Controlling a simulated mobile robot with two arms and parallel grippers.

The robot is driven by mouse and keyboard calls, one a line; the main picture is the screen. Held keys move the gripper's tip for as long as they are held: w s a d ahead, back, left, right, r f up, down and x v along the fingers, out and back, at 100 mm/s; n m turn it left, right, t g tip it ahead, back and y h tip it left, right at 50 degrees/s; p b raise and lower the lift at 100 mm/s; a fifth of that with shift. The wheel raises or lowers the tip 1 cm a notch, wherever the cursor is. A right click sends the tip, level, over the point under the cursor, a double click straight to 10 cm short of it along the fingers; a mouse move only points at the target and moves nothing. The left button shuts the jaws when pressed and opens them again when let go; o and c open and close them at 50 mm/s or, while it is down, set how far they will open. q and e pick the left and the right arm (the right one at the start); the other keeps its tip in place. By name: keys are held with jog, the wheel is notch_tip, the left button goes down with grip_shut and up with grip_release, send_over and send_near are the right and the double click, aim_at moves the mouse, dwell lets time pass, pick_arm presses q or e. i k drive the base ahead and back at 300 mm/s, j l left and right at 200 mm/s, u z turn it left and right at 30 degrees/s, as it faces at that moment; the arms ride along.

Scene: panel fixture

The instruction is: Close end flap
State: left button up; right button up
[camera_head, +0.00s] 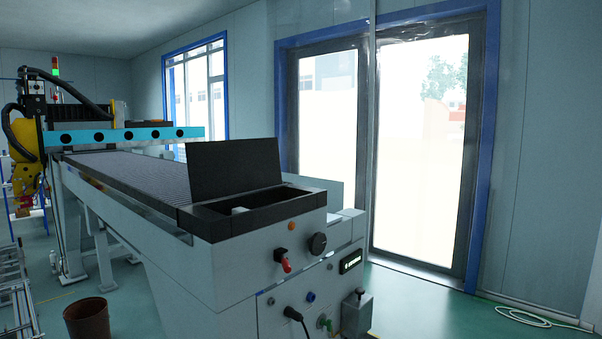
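The end flap (234,167) is a black panel at the near end of a long grey machine. It stands raised, close to upright, along the far side of a black-rimmed rectangular opening (304,188). Neither of my grippers is in view.
The machine's slatted bed (125,172) runs back left to a blue crossbeam (130,137). Its end face has a red switch (285,266), a dark knob (317,243) and a plug with a cable. A brown bucket (88,322) stands left. Floor at right is mostly clear.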

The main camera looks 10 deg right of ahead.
aim_at(218, 168)
jog(key=i+j+z, duration=0.2)
jog(key=z, duration=0.2)
jog(key=i+j+z, duration=0.15)
jog(key=z, duration=0.3)
jog(key=j+z, duration=0.4)
jog(key=i+j+z, duration=0.1)
jog(key=j+z, duration=0.35)
jog(key=l, duration=0.1)
